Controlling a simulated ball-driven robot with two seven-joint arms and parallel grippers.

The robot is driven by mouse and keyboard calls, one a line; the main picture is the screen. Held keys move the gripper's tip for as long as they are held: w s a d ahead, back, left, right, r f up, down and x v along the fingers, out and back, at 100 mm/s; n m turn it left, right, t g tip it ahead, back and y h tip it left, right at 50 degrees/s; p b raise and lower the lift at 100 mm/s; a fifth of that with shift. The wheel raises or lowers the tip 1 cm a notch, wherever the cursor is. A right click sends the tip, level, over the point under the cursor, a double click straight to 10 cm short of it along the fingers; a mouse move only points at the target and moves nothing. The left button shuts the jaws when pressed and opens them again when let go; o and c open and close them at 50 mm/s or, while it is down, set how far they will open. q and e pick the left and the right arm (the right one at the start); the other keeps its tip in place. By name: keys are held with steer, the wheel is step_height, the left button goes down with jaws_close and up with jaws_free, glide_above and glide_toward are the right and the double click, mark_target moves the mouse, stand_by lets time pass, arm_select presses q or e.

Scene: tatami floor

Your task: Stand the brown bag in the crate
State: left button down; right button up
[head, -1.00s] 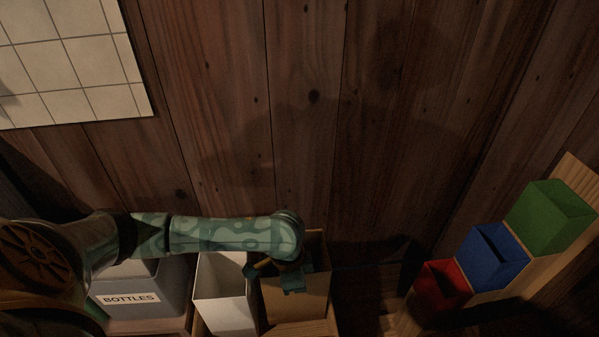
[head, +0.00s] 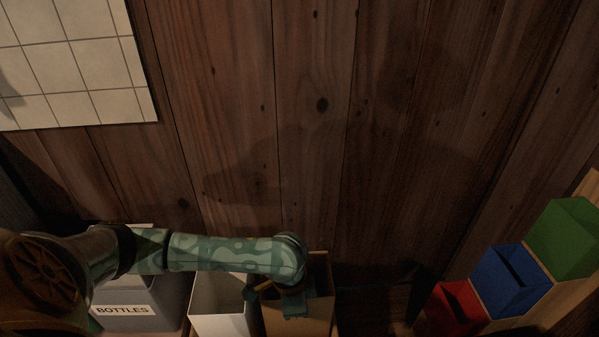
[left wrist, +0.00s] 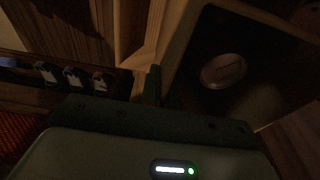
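The brown bag (head: 318,312) stands open-topped at the bottom middle of the head view, right of a white bag. My left gripper (head: 292,303) is at its left side, fingers pointing down at the rim. In the left wrist view the fingers (left wrist: 153,85) are close together at the picture's middle, against the tan wall of the bag (left wrist: 178,50); they look shut on that thin wall. The bag's dark inside shows a round pale disc (left wrist: 223,71). I cannot make out a separate crate for the bag. My right gripper is not in view.
A white bag (head: 215,308) and a grey bin marked BOTTLES (head: 140,312) stand to the left. Red (head: 452,312), blue (head: 510,280) and green (head: 565,240) bins stand on a wooden stand at right. A plank wall (head: 310,130) rises behind.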

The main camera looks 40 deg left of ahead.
arm_select(q)
steer(key=shift+f, duration=0.5)
steer(key=c, duration=1.6)
jaws_free()
